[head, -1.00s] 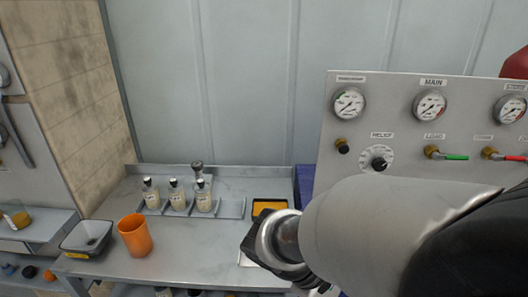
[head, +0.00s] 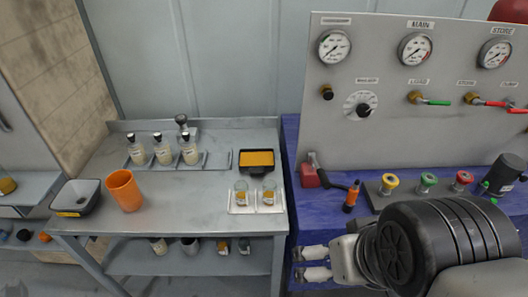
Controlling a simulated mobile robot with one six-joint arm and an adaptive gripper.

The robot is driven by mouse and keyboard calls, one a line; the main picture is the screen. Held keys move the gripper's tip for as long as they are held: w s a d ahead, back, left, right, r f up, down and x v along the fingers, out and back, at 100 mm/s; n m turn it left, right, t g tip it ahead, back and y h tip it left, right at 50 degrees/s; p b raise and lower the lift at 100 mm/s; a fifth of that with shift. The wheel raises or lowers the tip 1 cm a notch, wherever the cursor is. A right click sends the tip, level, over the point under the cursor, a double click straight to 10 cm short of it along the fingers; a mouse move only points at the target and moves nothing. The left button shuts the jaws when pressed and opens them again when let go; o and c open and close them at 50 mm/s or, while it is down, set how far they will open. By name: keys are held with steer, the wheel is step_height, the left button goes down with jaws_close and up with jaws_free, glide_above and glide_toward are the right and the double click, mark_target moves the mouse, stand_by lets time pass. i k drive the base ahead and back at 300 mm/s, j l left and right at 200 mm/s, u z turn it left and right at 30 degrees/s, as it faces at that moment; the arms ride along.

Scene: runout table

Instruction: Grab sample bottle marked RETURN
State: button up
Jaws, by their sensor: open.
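No label is legible, so I cannot tell which is marked RETURN. My gripper (head: 302,264) is open and empty, pointing left, right of the table and apart from all bottles.
An orange cup (head: 125,191) and a grey bin (head: 78,199) stand at the left. A black-and-orange tray (head: 256,160) lies behind the jars. More containers stand on the lower shelf (head: 203,262). A gauge panel (head: 420,90) rises above the blue bench (head: 325,207). The table's middle is clear.

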mark_target(270, 186)
steer(key=i+j, duration=0.25)
steer(key=j, duration=0.15)
steer(key=i+j+z, duration=0.1)
steer(key=j, duration=0.3)
steer(key=i+j, duration=0.3)
steer(key=i+j+z, duration=0.05)
steer(key=j, duration=0.05)
